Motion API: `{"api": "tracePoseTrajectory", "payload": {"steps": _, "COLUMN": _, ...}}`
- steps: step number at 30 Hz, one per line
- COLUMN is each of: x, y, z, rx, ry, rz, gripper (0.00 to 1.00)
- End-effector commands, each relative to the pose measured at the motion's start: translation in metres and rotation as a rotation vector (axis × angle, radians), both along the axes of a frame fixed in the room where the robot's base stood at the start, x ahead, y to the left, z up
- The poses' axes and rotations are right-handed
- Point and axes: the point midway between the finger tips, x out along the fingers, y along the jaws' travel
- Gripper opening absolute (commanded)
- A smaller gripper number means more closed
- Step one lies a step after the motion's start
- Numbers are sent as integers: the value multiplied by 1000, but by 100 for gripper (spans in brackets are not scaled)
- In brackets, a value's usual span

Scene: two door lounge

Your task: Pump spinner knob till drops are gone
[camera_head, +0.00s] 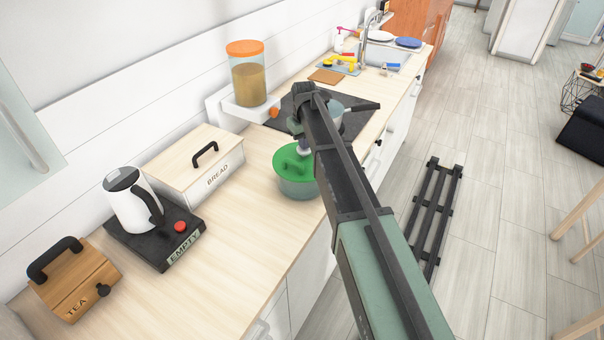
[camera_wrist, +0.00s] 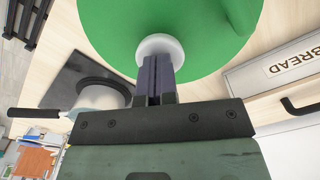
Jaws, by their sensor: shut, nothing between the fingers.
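The salad spinner stands on the wooden counter. Its green lid (camera_head: 292,164) sits on a see-through bowl (camera_head: 298,188), and no drops can be made out at this size. In the wrist view the green lid (camera_wrist: 110,30) fills the top, with the round white knob (camera_wrist: 160,46) at its centre. My gripper (camera_wrist: 158,66) is shut and empty, its dark fingers together and their tips at the knob. I cannot tell whether they press on it. In the head view my gripper (camera_head: 304,150) is over the lid, and my arm hides most of the knob.
A bread box (camera_head: 195,165) stands left of the spinner, with a kettle (camera_head: 133,200) on a dark base and a tea box (camera_head: 75,283) nearer. A hob with a pot (camera_head: 336,112) lies behind. A jar (camera_head: 247,75) stands on a wall shelf. The front counter is clear.

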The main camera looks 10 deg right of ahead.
Motion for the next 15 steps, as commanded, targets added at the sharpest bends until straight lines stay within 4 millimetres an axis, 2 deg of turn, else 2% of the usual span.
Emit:
{"api": "tracePoseTrajectory", "payload": {"steps": 7, "x": 0, "y": 0, "z": -3, "rx": 0, "ry": 0, "rz": 0, "gripper": 0}}
{"api": "tracePoseTrajectory", "payload": {"steps": 11, "x": 0, "y": 0, "z": -14, "rx": 0, "ry": 0, "rz": 0, "gripper": 0}}
{"api": "tracePoseTrajectory", "payload": {"steps": 15, "x": 0, "y": 0, "z": 1, "rx": 0, "ry": 0, "rz": 0, "gripper": 0}}
